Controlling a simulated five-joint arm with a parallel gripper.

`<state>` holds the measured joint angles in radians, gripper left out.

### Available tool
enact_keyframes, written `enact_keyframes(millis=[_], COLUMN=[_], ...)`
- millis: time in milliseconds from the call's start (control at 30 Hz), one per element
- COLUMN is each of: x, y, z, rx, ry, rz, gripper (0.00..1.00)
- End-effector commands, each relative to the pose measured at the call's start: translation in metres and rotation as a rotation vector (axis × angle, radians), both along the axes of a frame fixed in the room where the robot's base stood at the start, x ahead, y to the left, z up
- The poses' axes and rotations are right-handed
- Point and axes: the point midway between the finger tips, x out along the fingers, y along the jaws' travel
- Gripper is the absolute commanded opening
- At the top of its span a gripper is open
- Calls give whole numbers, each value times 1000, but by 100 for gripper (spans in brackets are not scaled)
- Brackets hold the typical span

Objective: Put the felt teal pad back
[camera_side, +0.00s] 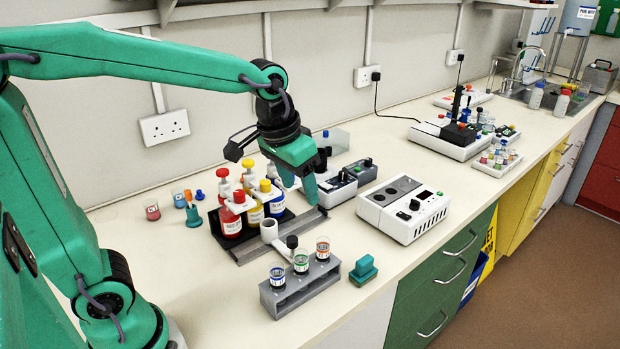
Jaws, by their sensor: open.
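The teal pad (363,271), a small block with a raised grip on top, lies on the pale bench near its front edge, just right of the grey vial rack. My gripper (305,194) is open and points down, behind and left of the pad. Its fingers are above or beside the right end of a grey metal rail (252,252), near the bottle holder; I cannot tell whether they touch anything. I see nothing held between them. The pad is apart from the gripper and fully in view.
The grey rack (296,296) holds small labelled vials. Bottles with red, blue and yellow contents (231,222) stand left of my gripper. A white instrument (403,207) stands right of the pad. Bare bench (190,285) lies left of the rack.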

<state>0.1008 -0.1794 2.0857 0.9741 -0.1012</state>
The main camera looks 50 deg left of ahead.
Motion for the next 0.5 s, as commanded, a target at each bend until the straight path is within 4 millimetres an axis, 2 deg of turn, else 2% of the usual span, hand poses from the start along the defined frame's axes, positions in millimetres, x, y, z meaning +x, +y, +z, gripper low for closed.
enact_keyframes(millis=[200, 500], x=[-44, -98], y=[15, 29], z=[11, 7], rx=[3, 16], ry=[-79, -179], rz=[3, 5], gripper=[57, 57])
